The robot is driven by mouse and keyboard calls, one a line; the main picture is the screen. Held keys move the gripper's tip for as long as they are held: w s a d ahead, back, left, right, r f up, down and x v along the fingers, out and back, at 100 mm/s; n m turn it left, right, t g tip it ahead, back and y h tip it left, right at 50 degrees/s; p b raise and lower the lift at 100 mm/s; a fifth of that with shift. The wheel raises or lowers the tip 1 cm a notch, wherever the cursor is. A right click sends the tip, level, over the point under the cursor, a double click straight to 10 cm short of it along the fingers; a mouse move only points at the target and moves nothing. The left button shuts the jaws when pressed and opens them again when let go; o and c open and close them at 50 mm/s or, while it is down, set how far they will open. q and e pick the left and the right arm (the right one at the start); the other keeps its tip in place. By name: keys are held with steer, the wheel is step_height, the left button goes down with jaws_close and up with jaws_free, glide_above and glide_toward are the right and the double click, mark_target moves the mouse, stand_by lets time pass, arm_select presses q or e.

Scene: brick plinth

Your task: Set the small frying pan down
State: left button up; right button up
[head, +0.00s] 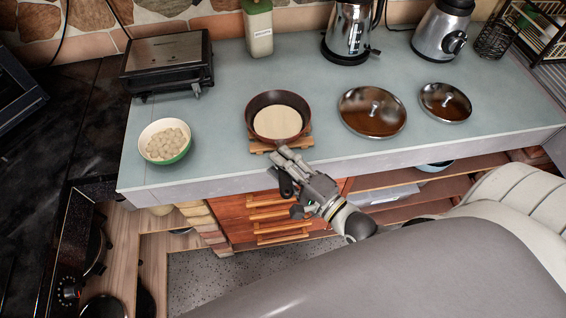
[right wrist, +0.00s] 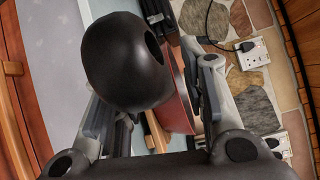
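The small frying pan (head: 253,113) is reddish brown outside, with a pale round of food (head: 276,122) in it. It sits level on a wooden trivet (head: 304,142) near the counter's front edge. Its dark handle (head: 285,184) points toward me past the edge. My right gripper (head: 290,160) is at the handle. In the right wrist view, the black handle end (right wrist: 122,62) is between the spread fingers (right wrist: 160,115), with a gap beside the finger on the right. The pan's red side (right wrist: 177,112) shows behind it. My left gripper is not in view.
A green bowl of pale pieces (head: 164,154) stands left of the pan. Two glass lids (head: 372,111) (head: 445,103) lie to its right. A contact grill (head: 167,62), canister (head: 258,28), kettle (head: 350,30) and blender base (head: 442,30) stand behind. Counter between bowl and trivet is clear.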

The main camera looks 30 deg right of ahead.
steer(key=shift+r, duration=0.2)
steer(key=shift+s+d+f, duration=0.15)
steer(key=shift+s, duration=0.2)
steer(key=b+v, duration=0.2)
steer(key=v, duration=0.9)
steer(key=shift+s, duration=0.1)
